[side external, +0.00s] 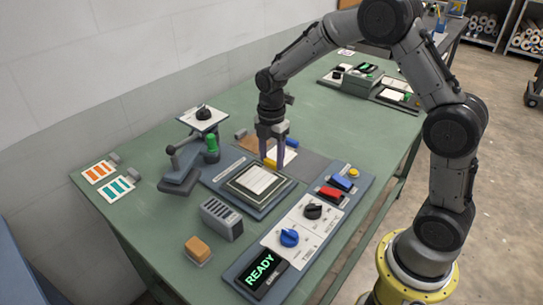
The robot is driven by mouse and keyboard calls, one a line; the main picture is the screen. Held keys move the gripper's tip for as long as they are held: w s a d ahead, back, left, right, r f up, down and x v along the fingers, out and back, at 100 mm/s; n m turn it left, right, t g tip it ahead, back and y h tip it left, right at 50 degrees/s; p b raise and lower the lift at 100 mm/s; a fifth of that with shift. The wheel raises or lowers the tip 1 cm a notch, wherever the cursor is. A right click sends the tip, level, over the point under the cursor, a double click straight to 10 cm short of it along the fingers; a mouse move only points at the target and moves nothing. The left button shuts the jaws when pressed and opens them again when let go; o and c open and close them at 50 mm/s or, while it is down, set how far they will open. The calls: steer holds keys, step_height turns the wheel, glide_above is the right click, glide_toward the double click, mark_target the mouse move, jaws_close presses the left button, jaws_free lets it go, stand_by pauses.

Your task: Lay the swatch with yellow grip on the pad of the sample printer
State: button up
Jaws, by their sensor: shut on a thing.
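My gripper (272,163) points down behind the sample printer's pad, its fingers shut on the yellow grip (270,163). A white swatch sheet (286,155) shows behind and between the fingers, partly hidden by them; I cannot tell for certain which grip it belongs to. The sample printer's pad (240,187) is a framed square in front of the gripper, with a pale sheet-like surface in its middle. Whether the yellow-gripped swatch touches the surface below cannot be told.
A blue grip (292,142) lies just right of my gripper, by a grey mat (309,168). A lever press with a green knob (212,143) stands left of the pad. A control panel (304,222) reading READY lies right. A grey slotted block (220,219) and orange block (197,247) stand in front.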

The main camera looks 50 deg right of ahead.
steer(key=shift+f, duration=0.1)
stand_by(0.3)
steer(key=o, duration=1.4)
steer(key=shift+o, duration=0.4)
steer(key=shift+o, duration=0.4)
steer(key=shift+r, duration=3.5)
